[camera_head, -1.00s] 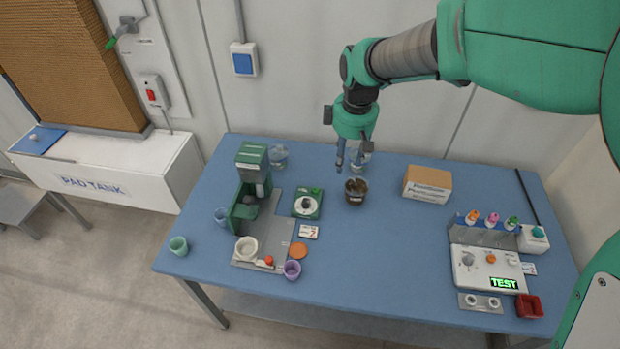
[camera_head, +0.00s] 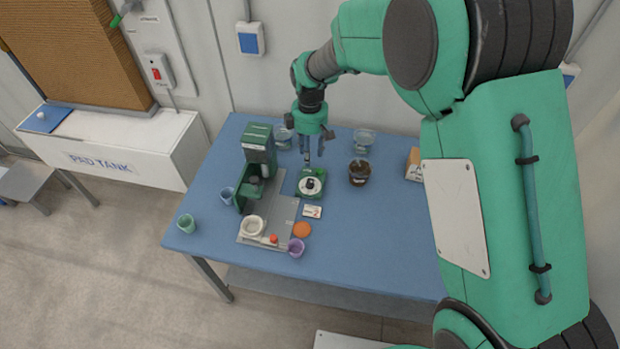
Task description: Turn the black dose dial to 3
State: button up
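The black dose dial (camera_head: 310,183) sits on a white round face on a small green box (camera_head: 304,195) near the middle of the blue table. The number it points to is too small to read. My gripper (camera_head: 307,159) hangs just above and behind the dial, pointing down. Its fingers look close together, but whether they are open or shut is not clear. Nothing shows held in it. A small white card (camera_head: 312,211) with a mark on it lies in front of the dial box.
A green machine (camera_head: 258,150) on a grey base stands left of the dial. A dark-filled cup (camera_head: 359,173) stands to the right, with clear containers (camera_head: 364,138) behind. An orange disc (camera_head: 302,229) and a purple cup (camera_head: 296,247) are in front. My arm hides the table's right side.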

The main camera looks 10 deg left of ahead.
aim_at(310, 181)
jog(key=shift+f, duration=0.1)
notch_tip(310, 181, down, 14)
jog(key=shift+r+b, duration=0.2)
jog(key=shift+b, duration=0.9)
grip_shut()
